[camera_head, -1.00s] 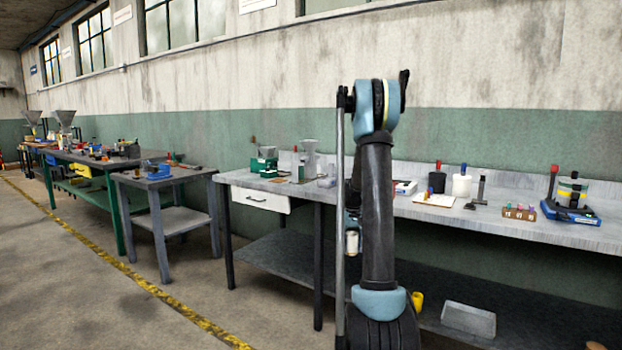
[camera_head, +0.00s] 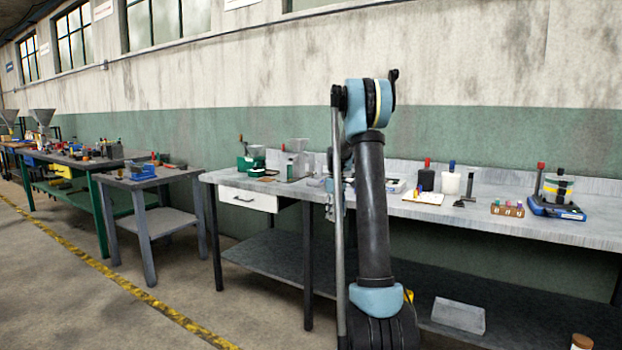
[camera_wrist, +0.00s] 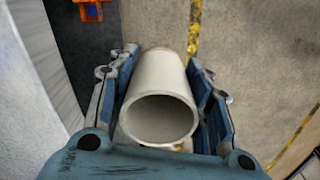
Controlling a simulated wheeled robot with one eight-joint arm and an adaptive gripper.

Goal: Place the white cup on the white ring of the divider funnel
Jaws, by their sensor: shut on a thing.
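The white cup (camera_wrist: 150,100) is a hollow, pale cylinder in the wrist view, with its round open mouth towards the camera. My gripper (camera_wrist: 162,62) is shut on it, with one blue finger along each side. In the head view my arm hides most of the gripper, and I cannot make out the cup there. A grey hopper-like piece (camera_head: 298,146) stands on the long bench, and large funnels (camera_head: 42,117) stand on the far-left tables. I cannot tell which is the divider funnel, and no white ring is clear.
The long grey bench (camera_head: 470,212) holds a green machine (camera_head: 251,160), small containers and a blue-based device (camera_head: 556,195). A small table (camera_head: 150,182) stands left of it. A grey tray (camera_head: 458,314) is on the lower shelf. Open floor (camera_head: 110,300) lies at the front left.

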